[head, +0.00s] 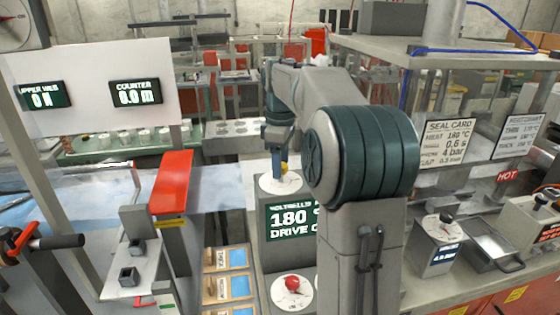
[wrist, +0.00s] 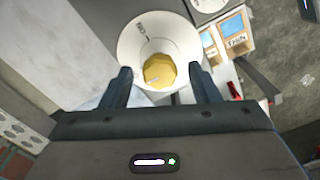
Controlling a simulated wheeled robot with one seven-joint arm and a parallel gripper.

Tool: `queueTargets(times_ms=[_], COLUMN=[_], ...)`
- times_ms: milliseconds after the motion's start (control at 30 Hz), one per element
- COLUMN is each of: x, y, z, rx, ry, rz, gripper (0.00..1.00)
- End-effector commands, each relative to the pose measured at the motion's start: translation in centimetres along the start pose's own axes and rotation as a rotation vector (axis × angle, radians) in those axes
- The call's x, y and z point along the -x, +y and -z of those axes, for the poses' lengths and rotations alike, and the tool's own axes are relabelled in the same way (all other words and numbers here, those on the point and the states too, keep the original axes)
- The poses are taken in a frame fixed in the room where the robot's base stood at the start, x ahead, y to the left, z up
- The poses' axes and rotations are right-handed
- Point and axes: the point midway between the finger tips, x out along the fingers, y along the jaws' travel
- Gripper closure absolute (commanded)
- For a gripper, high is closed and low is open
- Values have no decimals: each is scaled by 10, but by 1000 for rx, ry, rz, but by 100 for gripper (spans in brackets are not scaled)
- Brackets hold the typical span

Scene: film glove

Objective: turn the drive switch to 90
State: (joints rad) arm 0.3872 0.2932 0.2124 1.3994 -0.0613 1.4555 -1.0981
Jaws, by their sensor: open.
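In the head view a yellow knob (head: 284,167) sits on a round white dial (head: 279,184) on top of a grey console. The console's display (head: 291,222) reads "180" and "DRIVE" with the rest hidden behind my arm. My gripper (head: 279,165) is over this dial, pointing down. In the wrist view the yellow knob (wrist: 160,71) lies between the two fingers of my gripper (wrist: 163,78), with gaps on both sides. The fingers are open. The dial (wrist: 150,40) surrounds the knob, and its lettering is too small to read surely.
A red knob (head: 292,283) on another white dial is nearer on the console. Labelled wooden boxes (head: 227,288) stand to its left. A red bar (head: 171,182) is further left. A seal card (head: 446,140) and a dial box (head: 437,244) are at the right.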

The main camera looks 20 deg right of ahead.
Motion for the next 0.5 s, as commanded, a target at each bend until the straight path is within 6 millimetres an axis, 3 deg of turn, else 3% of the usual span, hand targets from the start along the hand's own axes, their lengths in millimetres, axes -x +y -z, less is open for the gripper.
queueTargets(times_ms=[100, 267, 500], x=[0, 0, 1], y=[0, 0, 0], z=[0, 0, 0], rx=[0, 0, -9], ry=[0, 0, 0], rz=[0, 0, 0], gripper=[45, 89, 89])
